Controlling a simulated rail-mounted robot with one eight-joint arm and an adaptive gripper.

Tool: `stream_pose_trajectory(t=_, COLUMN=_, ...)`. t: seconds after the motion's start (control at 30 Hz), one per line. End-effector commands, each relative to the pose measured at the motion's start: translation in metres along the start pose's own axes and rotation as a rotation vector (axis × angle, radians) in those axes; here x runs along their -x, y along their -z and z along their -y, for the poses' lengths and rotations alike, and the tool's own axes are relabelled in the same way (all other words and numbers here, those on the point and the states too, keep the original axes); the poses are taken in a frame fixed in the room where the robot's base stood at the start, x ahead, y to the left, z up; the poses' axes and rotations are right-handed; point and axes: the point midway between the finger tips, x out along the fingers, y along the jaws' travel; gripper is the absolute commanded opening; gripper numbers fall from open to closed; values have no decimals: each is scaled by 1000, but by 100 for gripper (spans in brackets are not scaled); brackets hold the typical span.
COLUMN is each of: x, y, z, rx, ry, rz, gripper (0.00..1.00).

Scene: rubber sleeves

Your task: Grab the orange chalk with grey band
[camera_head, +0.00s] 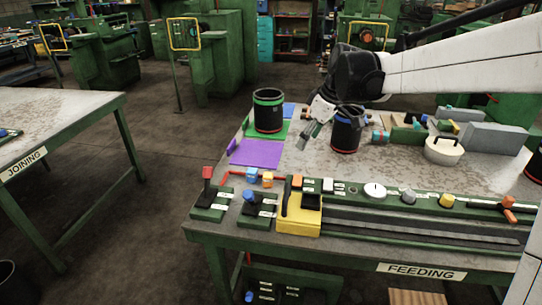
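I cannot single out an orange chalk with a grey band at this size. Small orange-and-blue pieces (260,177) lie near the table's front left, and small coloured pieces (379,136) lie right of the middle black container. My gripper (306,140) hangs over the table, pointing down and left, between two black containers. Its fingers are small and dark here, so I cannot tell whether they are open or hold anything.
A black container with a green band (268,112) stands left of my gripper. Another with blue and red bands (345,132) stands close to its right. A purple sheet (256,153) lies flat on the left.

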Motion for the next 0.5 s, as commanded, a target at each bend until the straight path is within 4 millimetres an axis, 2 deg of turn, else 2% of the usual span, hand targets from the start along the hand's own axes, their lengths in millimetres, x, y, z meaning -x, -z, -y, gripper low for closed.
stream_pose_trajectory(t=0.1, x=-30, y=19, z=-17, rx=83, ry=42, rz=-1, gripper=51)
stream_pose_trajectory(t=0.3, x=-81, y=45, z=-37, rx=227, ry=115, rz=-12, gripper=51)
stream_pose_trajectory(t=0.5, x=-123, y=60, z=-49, rx=338, ry=169, rz=-26, gripper=51)
